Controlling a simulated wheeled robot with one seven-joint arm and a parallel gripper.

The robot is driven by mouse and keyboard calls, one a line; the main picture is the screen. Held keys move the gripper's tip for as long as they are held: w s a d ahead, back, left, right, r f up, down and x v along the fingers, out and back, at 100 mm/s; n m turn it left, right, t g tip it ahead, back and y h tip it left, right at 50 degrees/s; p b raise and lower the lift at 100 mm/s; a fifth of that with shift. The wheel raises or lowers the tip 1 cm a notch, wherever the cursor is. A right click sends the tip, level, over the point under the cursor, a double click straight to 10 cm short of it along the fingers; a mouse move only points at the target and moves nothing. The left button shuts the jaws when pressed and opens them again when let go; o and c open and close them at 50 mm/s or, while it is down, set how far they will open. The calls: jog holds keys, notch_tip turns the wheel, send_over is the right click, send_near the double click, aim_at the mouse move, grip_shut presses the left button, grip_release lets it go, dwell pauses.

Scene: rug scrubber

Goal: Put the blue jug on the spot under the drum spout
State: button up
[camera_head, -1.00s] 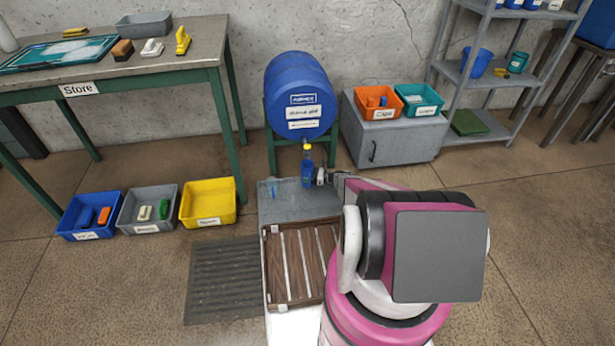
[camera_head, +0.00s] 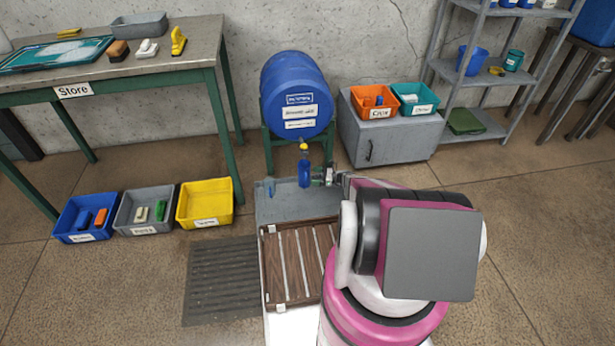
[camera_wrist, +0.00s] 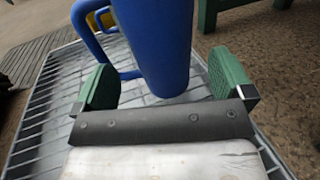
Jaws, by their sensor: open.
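The blue jug (camera_head: 305,174) stands on the grey grated tray (camera_head: 275,208), just below the yellow spout (camera_head: 304,147) of the blue drum (camera_head: 297,92). In the wrist view the jug (camera_wrist: 165,45) is upright, with its handle (camera_wrist: 88,30) to the left. My gripper (camera_head: 319,176) is at the jug's right side in the head view. In the wrist view its green fingers are apart on either side of the jug's near side, with gaps visible. The jug's top is out of the wrist view, and the spot under it cannot be seen.
A wooden slatted board (camera_head: 290,262) lies in front of the tray. A dark floor mat (camera_head: 222,280) is to its left. The drum's green stand (camera_head: 268,152) rises behind the tray. A grey cabinet (camera_head: 390,140) stands at the right and bins, including a yellow one (camera_head: 205,203), at the left.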

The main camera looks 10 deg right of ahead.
jog(key=v, duration=0.5)
jog(key=shift+s+d+r, duration=0.1)
jog(key=shift+s+d, duration=0.05)
jog(key=s+a+r+n+g+h, duration=0.2)
jog(key=s+a+r+n, duration=0.25)
jog(key=r, duration=0.35)
jog(key=s+a+r+n+g+h, duration=0.3)
jog(key=s+r, duration=0.3)
jog(key=r, duration=0.2)
jog(key=s+a+r+n+g+h, duration=0.2)
jog(key=s+a+r+n, duration=0.2)
jog(key=s+r, duration=0.3)
jog(key=s+r+n+h, duration=0.5)
jog(key=s+r, duration=0.3)
jog(key=r, duration=0.2)
jog(key=s+r+n+t+h, duration=0.1)
jog(key=s+r+n+h, duration=0.4)
jog(key=s+r, duration=0.3)
notch_tip(320, 180, up, 3)
jog(key=shift+d+f+t, duration=0.15)
jog(key=shift+t, duration=0.15)
